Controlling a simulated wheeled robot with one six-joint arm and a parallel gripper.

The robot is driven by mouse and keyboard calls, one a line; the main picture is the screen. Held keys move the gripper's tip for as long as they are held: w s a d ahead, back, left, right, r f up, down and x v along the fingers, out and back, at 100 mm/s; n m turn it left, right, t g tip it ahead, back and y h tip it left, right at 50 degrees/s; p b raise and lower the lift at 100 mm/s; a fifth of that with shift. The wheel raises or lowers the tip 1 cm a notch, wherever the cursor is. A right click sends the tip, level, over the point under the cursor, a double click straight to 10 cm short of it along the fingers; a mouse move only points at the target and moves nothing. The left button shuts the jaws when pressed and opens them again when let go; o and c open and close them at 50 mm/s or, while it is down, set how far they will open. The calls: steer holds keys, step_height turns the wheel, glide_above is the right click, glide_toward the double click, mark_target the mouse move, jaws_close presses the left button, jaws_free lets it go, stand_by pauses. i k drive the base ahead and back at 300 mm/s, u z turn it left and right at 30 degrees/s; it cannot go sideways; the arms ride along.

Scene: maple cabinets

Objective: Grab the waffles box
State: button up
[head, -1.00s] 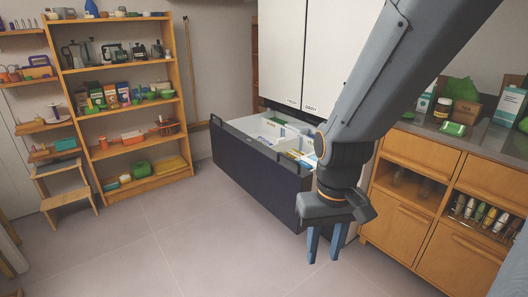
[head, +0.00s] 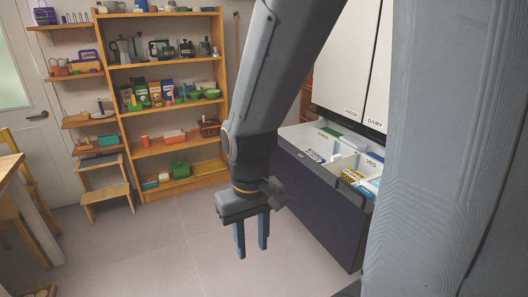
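My gripper (head: 252,250) hangs fingers down over the floor, left of the open drawer. Its two blue fingers are apart with nothing between them. The pulled-out dark-fronted drawer (head: 320,205) below the white fridge doors holds several packs. Among them are a yellow-edged box (head: 353,175) near the front right, a blue and white pack (head: 314,156) on the left, and a green-topped pack (head: 329,132) at the back. I cannot read a waffles label on any of them, so I cannot tell which is the waffles box.
A wooden shelf unit (head: 148,110) with jugs, cartons and bowls stands at the back left. A step stool (head: 103,188) is beside it, and a wooden table edge (head: 10,165) is at far left. The floor (head: 150,255) in front is clear. A large grey form hides the right side.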

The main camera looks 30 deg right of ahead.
mark_target(314, 155)
steer(key=i, duration=1.2)
steer(key=z, duration=1.05)
steer(key=i, duration=0.9)
steer(key=z, duration=0.75)
